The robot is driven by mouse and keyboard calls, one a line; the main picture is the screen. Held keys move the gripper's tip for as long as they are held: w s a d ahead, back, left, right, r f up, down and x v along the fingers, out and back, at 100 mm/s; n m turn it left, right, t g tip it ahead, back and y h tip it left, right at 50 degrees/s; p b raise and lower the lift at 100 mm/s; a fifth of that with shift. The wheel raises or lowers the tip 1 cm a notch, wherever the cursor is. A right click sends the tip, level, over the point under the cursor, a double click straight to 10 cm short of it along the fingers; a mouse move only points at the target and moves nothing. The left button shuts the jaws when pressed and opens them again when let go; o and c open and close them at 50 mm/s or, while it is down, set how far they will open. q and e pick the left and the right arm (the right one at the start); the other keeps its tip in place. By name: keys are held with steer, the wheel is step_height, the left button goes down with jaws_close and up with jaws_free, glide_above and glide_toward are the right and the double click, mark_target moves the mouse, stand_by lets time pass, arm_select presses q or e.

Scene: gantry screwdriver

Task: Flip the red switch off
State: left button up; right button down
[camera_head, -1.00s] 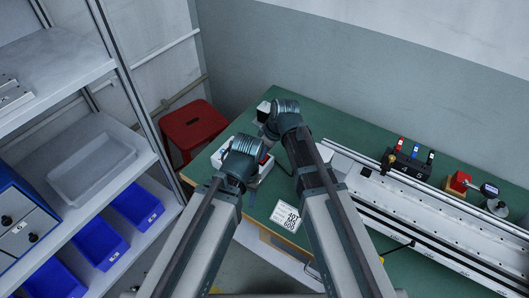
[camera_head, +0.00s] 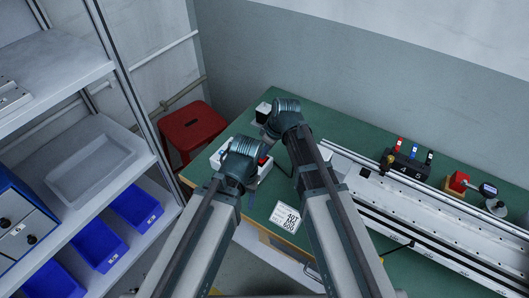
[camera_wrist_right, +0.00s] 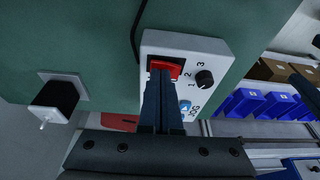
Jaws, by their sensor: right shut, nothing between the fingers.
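The red switch (camera_wrist_right: 166,66) sits in a dark frame on a white control box (camera_wrist_right: 215,48) with a black knob and a blue button. In the head view a bit of red (camera_head: 264,160) shows beside my left wrist, and the white box (camera_head: 266,172) is mostly covered by my arms. My right gripper (camera_wrist_right: 160,76) is shut and empty. Its fingertips are at the lower edge of the switch and overlap it in the picture; I cannot tell whether they touch. My left gripper's fingers are hidden in the head view.
The box is on a green table (camera_head: 330,125). A black block on a white plate (camera_wrist_right: 57,95) stands near it. A sign card (camera_head: 285,217) and a long white rail (camera_head: 420,220) are to the right. A red stool (camera_head: 192,125) and shelves with blue bins (camera_head: 137,204) are left.

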arm_select(q)
steer(key=shift+r, duration=0.2)
arm_select(e)
steer(key=shift+r, duration=0.15)
arm_select(q)
step_height(320, 180, up, 13)
steer(key=p, duration=1.3)
arm_select(e)
steer(key=v, duration=1.3)
steer(key=shift+r, duration=0.3)
arm_select(q)
steer(key=shift+f, duration=0.1)
arm_select(e)
steer(key=shift+s, duration=0.1)
arm_select(q)
steer(key=shift+r+p, duration=0.3)
steer(key=shift+p, duration=0.1)
arm_select(e)
steer(key=shift+w+r+g+y, duration=0.3)
steer(key=shift+w+g, duration=0.1)
steer(key=shift+w, duration=0.2)
arm_select(q)
steer(key=shift+f, duration=0.15)
arm_select(e)
steer(key=shift+f, duration=0.1)
